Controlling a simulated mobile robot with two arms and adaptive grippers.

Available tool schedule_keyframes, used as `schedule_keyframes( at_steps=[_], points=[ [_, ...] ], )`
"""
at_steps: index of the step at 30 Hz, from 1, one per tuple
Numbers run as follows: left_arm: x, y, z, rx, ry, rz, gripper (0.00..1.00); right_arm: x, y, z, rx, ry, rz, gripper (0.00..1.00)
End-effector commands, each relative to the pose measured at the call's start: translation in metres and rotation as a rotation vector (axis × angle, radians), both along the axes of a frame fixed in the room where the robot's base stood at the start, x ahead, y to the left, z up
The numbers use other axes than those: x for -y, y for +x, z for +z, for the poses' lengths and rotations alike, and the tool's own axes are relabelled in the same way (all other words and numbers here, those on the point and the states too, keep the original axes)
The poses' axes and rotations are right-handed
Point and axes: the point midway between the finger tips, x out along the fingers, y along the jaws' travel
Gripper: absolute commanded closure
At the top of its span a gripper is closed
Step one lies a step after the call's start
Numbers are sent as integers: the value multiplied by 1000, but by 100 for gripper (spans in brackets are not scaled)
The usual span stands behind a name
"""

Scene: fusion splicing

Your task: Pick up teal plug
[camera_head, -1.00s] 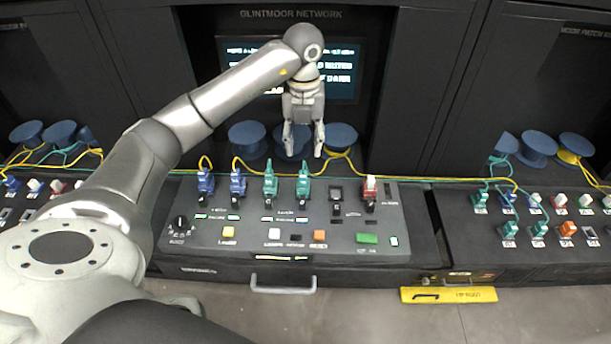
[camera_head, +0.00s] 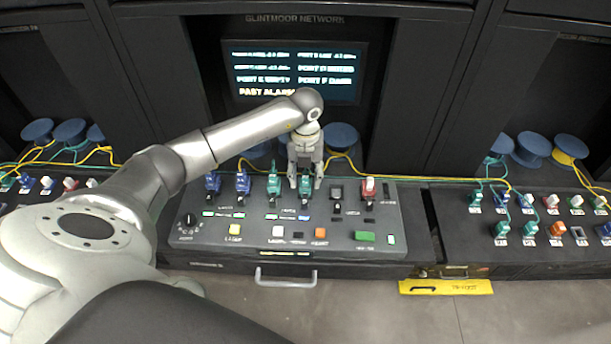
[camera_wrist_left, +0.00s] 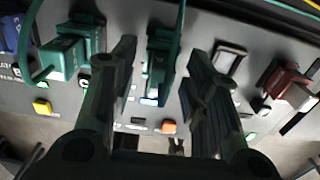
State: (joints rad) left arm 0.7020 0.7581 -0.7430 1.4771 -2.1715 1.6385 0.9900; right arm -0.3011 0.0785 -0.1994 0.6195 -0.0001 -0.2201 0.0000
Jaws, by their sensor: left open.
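Two teal plugs stand upright in the middle of the grey console panel (camera_head: 340,225). The left teal plug (camera_head: 274,187) is free of my gripper. The right teal plug (camera_head: 305,190) stands between the open fingers of my left gripper (camera_head: 305,184). In the left wrist view, this right teal plug (camera_wrist_left: 160,70) shows between the two dark fingers of the gripper (camera_wrist_left: 160,85), apart from both as far as I can see. The left teal plug (camera_wrist_left: 68,52) shows there outside the left finger. My right gripper is not in view.
Blue plugs (camera_head: 243,187) stand to the left on the panel. A black socket (camera_head: 337,195) and a red plug (camera_head: 368,188) are on the right. Yellow and teal cables run behind to blue spools (camera_head: 342,136). A screen (camera_head: 290,72) is at the back.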

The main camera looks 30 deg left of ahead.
Motion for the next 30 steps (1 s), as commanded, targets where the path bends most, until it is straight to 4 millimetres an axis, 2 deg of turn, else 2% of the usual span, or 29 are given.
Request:
schedule_keyframes(
  at_steps=[4,14,23,30],
  points=[
    [0,0,-1,0,0,0,57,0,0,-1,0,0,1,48],
    [0,0,0,0,0,0,99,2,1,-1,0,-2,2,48],
    [0,0,0,0,0,0,99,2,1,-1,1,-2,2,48],
    [0,1,10,3,-1,-1,99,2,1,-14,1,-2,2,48]
  ],
)
